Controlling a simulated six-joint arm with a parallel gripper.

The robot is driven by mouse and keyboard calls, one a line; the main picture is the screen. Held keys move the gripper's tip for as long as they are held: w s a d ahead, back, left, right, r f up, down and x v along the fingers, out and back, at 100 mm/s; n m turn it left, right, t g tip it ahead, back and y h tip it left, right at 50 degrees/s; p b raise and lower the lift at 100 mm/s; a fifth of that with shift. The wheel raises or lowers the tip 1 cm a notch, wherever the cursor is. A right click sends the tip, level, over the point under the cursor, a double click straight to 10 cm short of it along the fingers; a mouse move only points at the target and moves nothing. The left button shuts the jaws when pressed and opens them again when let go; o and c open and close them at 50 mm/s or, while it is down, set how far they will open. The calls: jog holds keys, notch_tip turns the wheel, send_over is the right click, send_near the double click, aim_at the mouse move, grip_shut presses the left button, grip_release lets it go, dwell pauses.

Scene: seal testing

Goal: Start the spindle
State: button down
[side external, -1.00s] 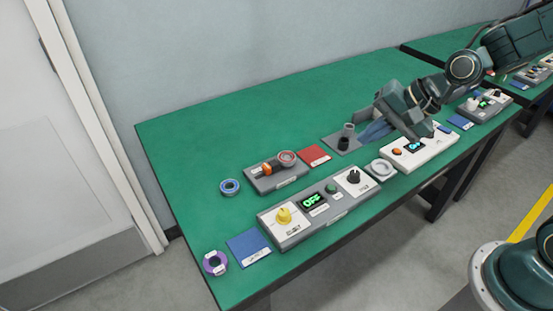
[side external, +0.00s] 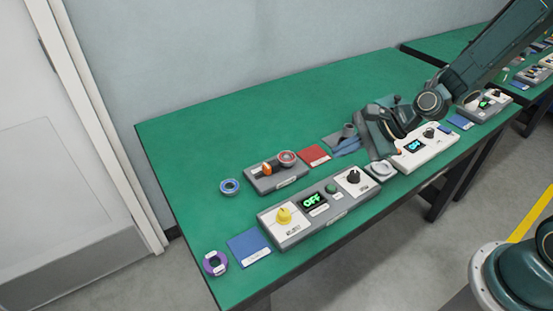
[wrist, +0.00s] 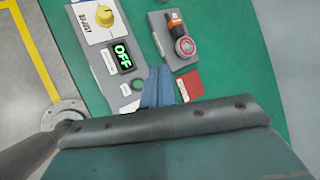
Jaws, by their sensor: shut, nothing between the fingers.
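A long grey control panel (side external: 330,210) lies near the table's front edge, with a yellow knob (side external: 284,215), a display (side external: 312,201) reading OFF in green, a green button (side external: 331,188) and a black knob (side external: 353,177). In the wrist view the yellow knob (wrist: 104,16), the OFF display (wrist: 122,54) and the green button (wrist: 137,83) show at upper left. My gripper (side external: 345,150) is shut and empty, its blue fingers behind and above the panel's right end. In the wrist view the fingers (wrist: 158,72) point between the panel and a smaller grey box. They touch nothing that I can make out.
The smaller grey box (side external: 276,176) carries an orange switch and a red-ringed knob. A red mat (side external: 314,155) lies beside it. A white box (side external: 425,148) with a lit display stands to the right. Rings and a blue mat (side external: 249,247) lie at left. The back left table is clear.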

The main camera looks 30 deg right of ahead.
jog(key=shift+f, duration=0.1)
jog(key=shift+f, duration=4.3)
jog(key=shift+f, duration=0.8)
jog(key=shift+r, duration=0.1)
dwell(0.4)
jog(key=shift+r, duration=0.7)
jog(key=shift+r, duration=2.5)
